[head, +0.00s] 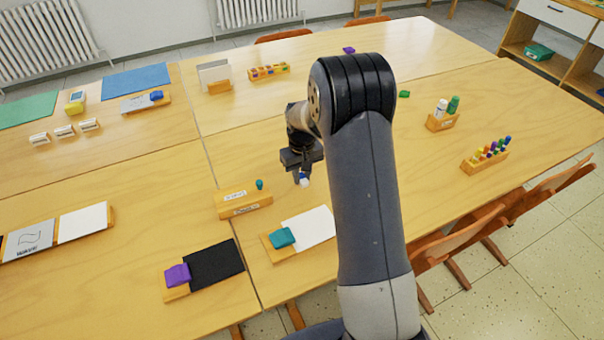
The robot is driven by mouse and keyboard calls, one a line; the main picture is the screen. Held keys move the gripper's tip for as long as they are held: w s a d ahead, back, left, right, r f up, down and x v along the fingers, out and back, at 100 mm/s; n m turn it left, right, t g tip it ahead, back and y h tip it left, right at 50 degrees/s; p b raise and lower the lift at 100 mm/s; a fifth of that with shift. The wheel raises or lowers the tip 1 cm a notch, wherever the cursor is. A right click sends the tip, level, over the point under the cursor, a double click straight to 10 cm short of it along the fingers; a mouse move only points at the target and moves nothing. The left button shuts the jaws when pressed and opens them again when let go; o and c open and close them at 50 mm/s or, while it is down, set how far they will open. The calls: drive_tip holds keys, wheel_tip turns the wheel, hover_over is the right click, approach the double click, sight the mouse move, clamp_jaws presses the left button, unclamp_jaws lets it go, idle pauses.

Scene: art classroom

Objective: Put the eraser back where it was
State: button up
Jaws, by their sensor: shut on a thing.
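My gripper (302,176) points down over the table, near the middle of the view. It is shut on a small white and blue piece, the eraser (305,182). The eraser is partly hidden by the fingers, and I cannot tell whether it touches the table. A wooden holder (245,209) with white labels and a teal knobbed piece (260,184) stands left of and nearer than my gripper. A white board on a wooden tray (309,228) with a teal block (281,238) lies just in front.
A black board (215,264) with a purple block (177,275) lies front left. A holder with bottles (442,122) and a rack of coloured pens (485,160) stand right. A small green block (404,94) lies beyond my arm. The table behind my gripper looks clear.

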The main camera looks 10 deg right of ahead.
sight(302, 177)
drive_tip(key=o, duration=0.9)
drive_tip(key=shift+f, duration=0.1)
wheel_tip(302, 177, up, 12)
drive_tip(key=shift+r, duration=0.2)
